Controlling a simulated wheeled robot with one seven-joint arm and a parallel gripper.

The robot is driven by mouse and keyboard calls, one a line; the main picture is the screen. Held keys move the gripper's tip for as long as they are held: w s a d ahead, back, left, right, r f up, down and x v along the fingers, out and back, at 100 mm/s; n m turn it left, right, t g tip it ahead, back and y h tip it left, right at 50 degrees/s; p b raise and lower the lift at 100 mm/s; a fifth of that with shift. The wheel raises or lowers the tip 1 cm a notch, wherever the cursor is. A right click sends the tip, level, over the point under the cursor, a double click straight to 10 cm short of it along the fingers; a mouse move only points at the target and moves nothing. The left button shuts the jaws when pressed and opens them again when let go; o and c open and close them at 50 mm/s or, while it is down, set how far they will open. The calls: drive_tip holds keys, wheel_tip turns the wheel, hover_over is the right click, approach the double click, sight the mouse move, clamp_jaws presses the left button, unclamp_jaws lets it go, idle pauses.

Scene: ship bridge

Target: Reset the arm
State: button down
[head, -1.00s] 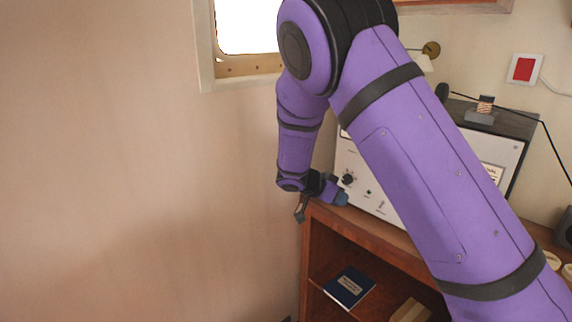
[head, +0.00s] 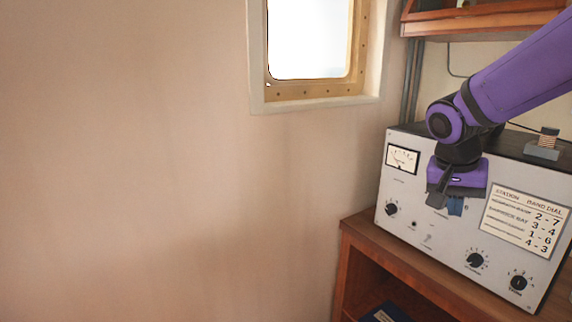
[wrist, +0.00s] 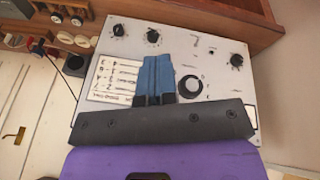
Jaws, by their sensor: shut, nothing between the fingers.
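My purple arm reaches in from the upper right of the head view, and my gripper (head: 455,205) hangs in front of the radio set's panel. In the wrist view its blue fingers (wrist: 156,80) are together with nothing between them. The radio set (head: 400,215) is a pale grey box with knobs, a meter and a station card (head: 525,218). Its panel also fills the middle of the wrist view (wrist: 200,60). I cannot tell how far the fingers are from the panel.
The radio stands on a wooden shelf unit (head: 375,245) with a dark blue book (head: 385,313) below. A wooden shelf (head: 480,22) is above. A window (head: 310,40) is in the wall. The space along the bare wall (head: 140,170) at left is free.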

drive_tip(key=s+a+r+n+t+y, duration=0.1)
drive_tip(key=s+r+n+t, duration=0.1)
drive_tip(key=s, duration=0.7)
drive_tip(key=s+a+r+n+t+y, duration=0.1)
drive_tip(key=s+r+n, duration=0.3)
drive_tip(key=s, duration=0.5)
drive_tip(key=shift+r+n+t+y, duration=0.15)
drive_tip(key=shift+n+t+y, duration=0.35)
drive_tip(key=shift+n+y, duration=0.2)
